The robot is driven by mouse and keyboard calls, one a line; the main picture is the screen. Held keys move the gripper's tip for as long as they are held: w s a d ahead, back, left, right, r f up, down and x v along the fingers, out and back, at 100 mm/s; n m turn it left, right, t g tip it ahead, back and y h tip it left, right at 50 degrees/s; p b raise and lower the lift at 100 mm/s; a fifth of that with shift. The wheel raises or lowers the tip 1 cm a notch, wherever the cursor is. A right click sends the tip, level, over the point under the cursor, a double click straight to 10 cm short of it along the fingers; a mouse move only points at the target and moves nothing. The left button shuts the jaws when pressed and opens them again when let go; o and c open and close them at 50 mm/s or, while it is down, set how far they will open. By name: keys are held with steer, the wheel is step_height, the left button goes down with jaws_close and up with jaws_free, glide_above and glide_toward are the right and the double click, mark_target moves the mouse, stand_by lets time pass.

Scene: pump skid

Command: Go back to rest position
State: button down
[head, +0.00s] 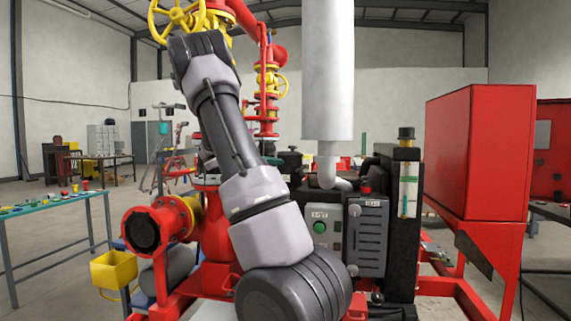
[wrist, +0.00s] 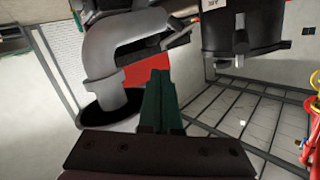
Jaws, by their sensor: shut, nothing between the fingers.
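My gripper (wrist: 158,100) shows in the wrist view as two dark green fingers pressed together, with nothing between them. Its dark mounting bar crosses the bottom of that view. In the head view my grey and black arm rises across the middle, and the gripper fingers cannot be made out there. In the wrist view a grey bent pipe (wrist: 125,40) lies to the left of the fingers, and a black cylindrical part (wrist: 240,30) is at the upper right. I cannot tell whether the fingers touch anything.
The red pump skid stands close ahead, with a grey control box (head: 366,235), a vertical silver exhaust (head: 328,70) and a red cabinet (head: 480,150) at right. A yellow handwheel (head: 172,20) is near my raised arm. A table (head: 60,202) and yellow bucket (head: 113,270) are left.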

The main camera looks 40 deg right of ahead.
steer(key=shift+a, duration=0.75)
steer(key=s+a+f+n+t+y, duration=0.35)
steer(key=s+a+n+y, duration=0.35)
steer(key=s+a+y, duration=0.5)
steer(key=s+a+r+n+t+y, duration=0.1)
steer(key=s+a+n, duration=0.3)
steer(key=a, duration=0.4)
steer(key=s+a+r+n+t+y, duration=0.1)
steer(key=s+a+n+t+y, duration=0.1)
steer(key=a, duration=0.7)
steer(key=s+a+r+n+t+y, duration=0.2)
steer(key=s+a+n+y, duration=0.1)
steer(key=s+a+n, duration=0.2)
steer(key=s+a, duration=0.2)
steer(key=a, duration=0.1)
steer(key=shift+a+n, duration=0.35)
steer(key=shift+n, duration=0.05)
steer(key=shift+t, duration=0.35)
